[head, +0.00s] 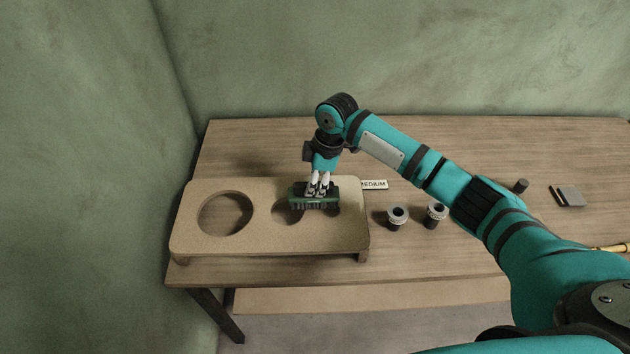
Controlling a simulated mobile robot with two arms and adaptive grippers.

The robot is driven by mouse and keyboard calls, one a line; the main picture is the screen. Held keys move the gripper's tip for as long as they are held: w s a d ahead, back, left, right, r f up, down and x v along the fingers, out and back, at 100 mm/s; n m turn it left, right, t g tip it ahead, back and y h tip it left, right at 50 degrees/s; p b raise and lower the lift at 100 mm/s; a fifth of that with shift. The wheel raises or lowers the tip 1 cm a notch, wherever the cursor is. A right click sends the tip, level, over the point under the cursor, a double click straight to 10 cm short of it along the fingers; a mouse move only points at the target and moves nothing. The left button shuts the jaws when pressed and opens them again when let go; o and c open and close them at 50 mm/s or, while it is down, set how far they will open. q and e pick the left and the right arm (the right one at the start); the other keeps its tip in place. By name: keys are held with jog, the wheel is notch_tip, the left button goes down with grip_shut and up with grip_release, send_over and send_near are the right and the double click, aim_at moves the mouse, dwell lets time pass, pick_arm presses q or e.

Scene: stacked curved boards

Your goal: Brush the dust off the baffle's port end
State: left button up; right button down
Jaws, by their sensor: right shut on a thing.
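The baffle (210,250) is a tan board with rounded corners, raised on short feet at the left of the table. It has a large round hole at its left and smaller openings toward its right end. My right gripper (318,187) is shut on a green brush (314,197) with dark bristles pointing down. The brush is over the right part of the baffle and partly hides the smaller openings. I cannot tell whether the bristles touch the board. No dust can be made out. My left gripper is not in view.
A label reading "MEDIUM" (374,184) is behind the baffle's right end. Two ringed cylinders (397,217) (435,214) stand to its right. Farther right are a small dark cylinder (521,186), a grey block (570,196) and a yellow-handled item (608,248). The wooden table's (260,140) back left is clear.

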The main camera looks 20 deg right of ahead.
aim_at(331, 183)
jog(key=shift+f, duration=0.6)
dwell(0.3)
jog(key=shift+d+r, duration=0.1)
jog(key=shift+d, duration=0.05)
jog(key=shift+s+d+r+p, duration=0.15)
jog(key=shift+d+p, duration=0.15)
jog(key=shift+d, duration=0.15)
jog(key=shift+s+d+p, duration=0.15)
jog(key=shift+d+p, duration=0.1)
jog(key=shift+d, duration=0.15)
jog(key=shift+s+d+p, duration=0.2)
jog(key=shift+d+p, duration=0.1)
jog(key=shift+d, duration=0.4)
jog(key=shift+s+d+p, duration=0.25)
jog(key=shift+d+p, duration=0.2)
jog(key=shift+d, duration=0.3)
jog(key=shift+s+d+f, duration=0.15)
jog(key=shift+d, duration=0.35)
jog(key=shift+s+d+f, duration=0.1)
jog(key=shift+d, duration=0.4)
